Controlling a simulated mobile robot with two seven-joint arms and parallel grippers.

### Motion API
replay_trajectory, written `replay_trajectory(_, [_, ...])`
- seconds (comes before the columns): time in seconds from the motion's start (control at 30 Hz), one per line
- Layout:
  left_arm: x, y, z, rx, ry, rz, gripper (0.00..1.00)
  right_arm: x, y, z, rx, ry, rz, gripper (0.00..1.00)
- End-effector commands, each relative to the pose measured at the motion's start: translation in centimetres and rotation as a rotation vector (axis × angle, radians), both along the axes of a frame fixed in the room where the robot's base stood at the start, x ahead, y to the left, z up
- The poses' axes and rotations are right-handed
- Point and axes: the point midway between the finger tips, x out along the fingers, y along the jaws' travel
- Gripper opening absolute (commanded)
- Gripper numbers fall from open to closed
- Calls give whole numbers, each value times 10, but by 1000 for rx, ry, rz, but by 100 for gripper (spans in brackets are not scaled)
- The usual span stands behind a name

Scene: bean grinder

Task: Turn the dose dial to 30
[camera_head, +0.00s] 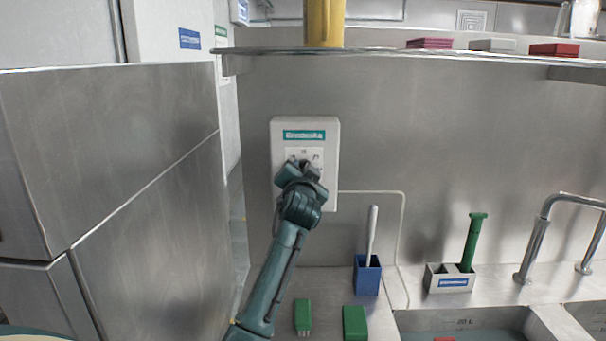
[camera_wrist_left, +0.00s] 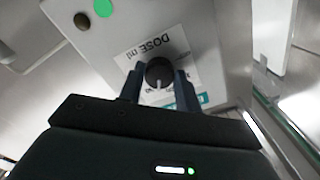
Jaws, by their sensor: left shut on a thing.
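The dose dial (camera_wrist_left: 159,73) is a round black knob on a white label marked "DOSE" in the left wrist view. The label sits on a light grey wall box (camera_head: 329,190) with a teal strip at its top in the head view. My left gripper (camera_wrist_left: 158,84) is shut on the dial, with one finger on each side of it. In the head view my left gripper (camera_head: 304,165) covers the dial and much of the label. The dial's exact setting is too small to read. My right gripper is not in view.
A blue holder (camera_head: 367,276) with a white-handled tool and a grey caddy (camera_head: 450,279) with a green tool stand on the steel counter at right. Green blocks (camera_head: 355,322) lie in front. A shelf (camera_head: 400,51) runs above the box. Steel cabinets (camera_head: 110,150) stand at left.

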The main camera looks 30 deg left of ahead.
Motion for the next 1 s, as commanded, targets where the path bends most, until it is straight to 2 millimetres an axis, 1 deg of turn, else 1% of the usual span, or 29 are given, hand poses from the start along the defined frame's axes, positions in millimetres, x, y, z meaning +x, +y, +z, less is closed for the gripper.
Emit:
replay_trajectory(0.2, [0, 1, 2, 149, 86, 0, 11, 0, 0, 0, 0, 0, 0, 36])
replay_trajectory(0.4, [0, 1, 3, 245, 144, 0, 11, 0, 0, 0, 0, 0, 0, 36])
replay_trajectory(0.63, [0, 1, 3, 304, 181, 0, 11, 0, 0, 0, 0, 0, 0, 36])
replay_trajectory(1.0, [0, 0, 3, 321, 190, -1, 11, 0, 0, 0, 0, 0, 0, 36])
